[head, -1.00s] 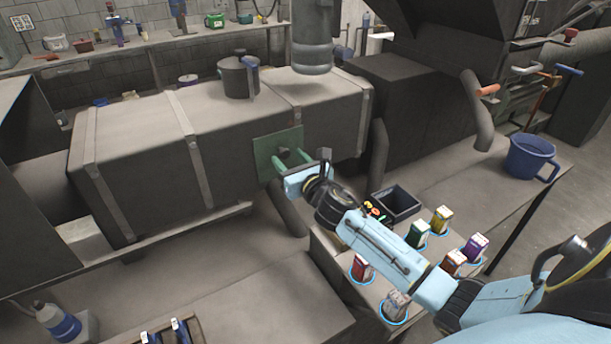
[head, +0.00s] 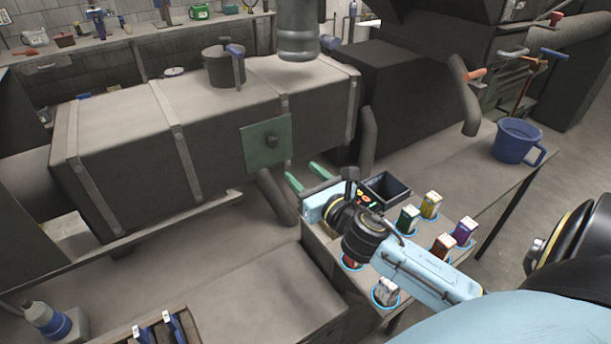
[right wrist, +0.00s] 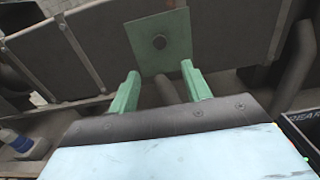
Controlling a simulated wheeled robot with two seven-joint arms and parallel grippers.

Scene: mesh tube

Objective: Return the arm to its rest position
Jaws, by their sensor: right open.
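My right arm comes in from the lower right in the head view. My right gripper (head: 307,177) has green fingers, spread apart with nothing between them. It is in front of and below the green square plate (head: 267,140) on the side of the large grey duct, clear of it. My left gripper is not in view.
Below my right arm is a bench with colored cartons, including a green one (head: 408,219) and a purple one (head: 463,231), and a black bin (head: 386,190). A blue bucket (head: 519,140) stands to the right. A dark pot (head: 224,68) sits on the duct.

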